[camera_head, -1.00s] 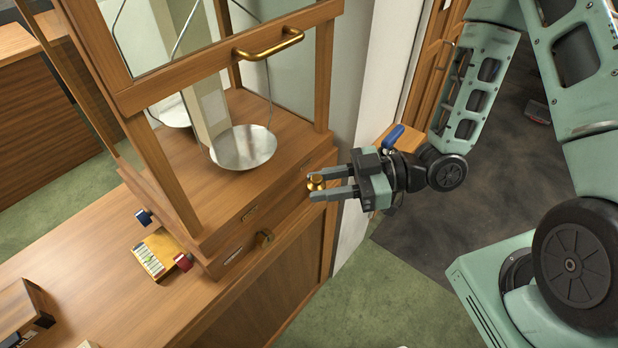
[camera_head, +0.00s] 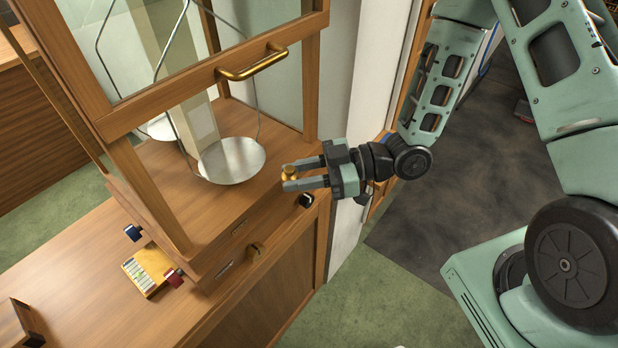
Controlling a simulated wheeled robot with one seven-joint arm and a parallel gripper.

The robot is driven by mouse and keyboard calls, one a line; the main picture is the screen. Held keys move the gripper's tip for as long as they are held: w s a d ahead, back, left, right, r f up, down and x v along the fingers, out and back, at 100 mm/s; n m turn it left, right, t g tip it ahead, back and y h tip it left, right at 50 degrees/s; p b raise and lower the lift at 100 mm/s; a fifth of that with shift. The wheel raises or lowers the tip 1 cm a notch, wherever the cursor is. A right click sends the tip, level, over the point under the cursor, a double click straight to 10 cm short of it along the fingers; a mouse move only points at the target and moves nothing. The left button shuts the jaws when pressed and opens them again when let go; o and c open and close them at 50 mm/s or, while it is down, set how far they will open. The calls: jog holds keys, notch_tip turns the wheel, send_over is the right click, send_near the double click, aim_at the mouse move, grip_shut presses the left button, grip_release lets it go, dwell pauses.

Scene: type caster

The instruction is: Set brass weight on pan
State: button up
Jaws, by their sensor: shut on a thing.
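The brass weight (camera_head: 289,172) is a small gold-coloured piece between the fingertips of my gripper (camera_head: 291,177). My gripper is shut on it and points left, at the front right of the balance case. The near pan (camera_head: 232,160) is a shallow silver dish hung from a wire frame inside the case. Nothing shows on the pan. The weight is to the right of the pan, apart from it. The far pan (camera_head: 160,127) is partly hidden behind the pale column.
The wooden case has a raised front sash with a brass handle (camera_head: 252,63) above the pan, and a post (camera_head: 310,90) at its right. A yellow box (camera_head: 149,270) lies on the bench.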

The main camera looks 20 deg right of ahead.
aim_at(244, 161)
jog(key=shift+w+a+f+b, duration=0.15)
jog(key=shift+w+a+f, duration=0.2)
jog(key=shift+w+a, duration=1.55)
jog(key=shift+w+a+f+b, duration=0.3)
jog(key=shift+w+a, duration=0.85)
jog(key=shift+w, duration=1.5)
jog(key=shift+w+a+f+b, duration=0.1)
jog(key=shift+w+a+f, duration=0.35)
jog(key=shift+w+a, duration=1.45)
jog(key=shift+w+d+f+b, duration=0.2)
jog(key=shift+f+b, duration=0.25)
jog(key=shift+f, duration=0.05)
jog(key=shift+w+d+f+b, duration=0.15)
jog(key=shift+w+f+b, duration=0.05)
jog(key=shift+f+b, duration=0.3)
jog(key=o, duration=1.6)
jog(key=shift+s+r, duration=0.1)
